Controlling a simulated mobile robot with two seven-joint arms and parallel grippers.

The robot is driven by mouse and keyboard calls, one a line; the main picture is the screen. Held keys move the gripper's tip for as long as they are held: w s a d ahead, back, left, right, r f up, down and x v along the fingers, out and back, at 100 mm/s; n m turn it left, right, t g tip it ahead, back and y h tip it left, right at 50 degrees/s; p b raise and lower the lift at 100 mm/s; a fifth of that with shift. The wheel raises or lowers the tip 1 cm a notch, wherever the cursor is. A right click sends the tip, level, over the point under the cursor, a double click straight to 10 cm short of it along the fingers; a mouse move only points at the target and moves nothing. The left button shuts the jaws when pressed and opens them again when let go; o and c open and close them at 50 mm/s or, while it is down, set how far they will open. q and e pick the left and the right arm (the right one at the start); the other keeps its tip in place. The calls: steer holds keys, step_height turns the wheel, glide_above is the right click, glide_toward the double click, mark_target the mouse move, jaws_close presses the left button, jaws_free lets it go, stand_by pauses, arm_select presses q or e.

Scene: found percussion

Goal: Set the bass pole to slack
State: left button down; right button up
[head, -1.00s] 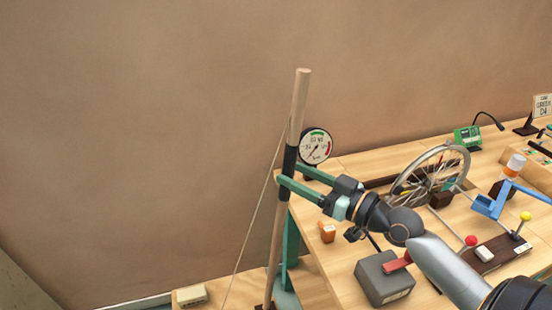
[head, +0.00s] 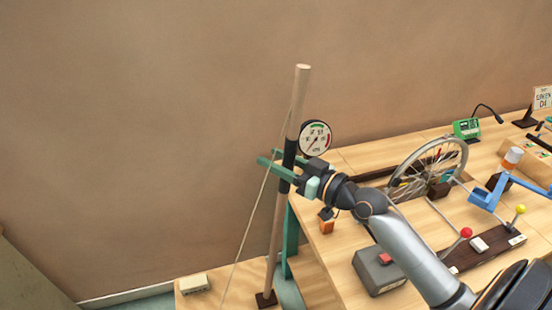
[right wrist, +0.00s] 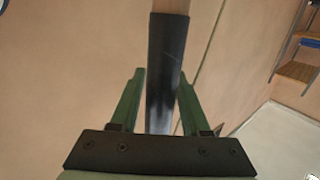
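The bass pole (head: 299,92) is a tall wooden pole leaning slightly, its top to the right of its foot. It has a black sleeve (head: 289,158) midway up and a cord (head: 245,235) slanting down to its left. The sleeve also shows in the right wrist view (right wrist: 166,60). My right gripper (head: 267,156) has its green fingers on either side of the sleeve. In the right wrist view a gap shows at the left finger, so it looks open around the pole. A round dial (head: 315,138) stands behind, needle toward its lower left. My left gripper is not in view.
The wall left of the pole is bare.

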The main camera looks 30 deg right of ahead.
jaws_close()
stand_by(1.1)
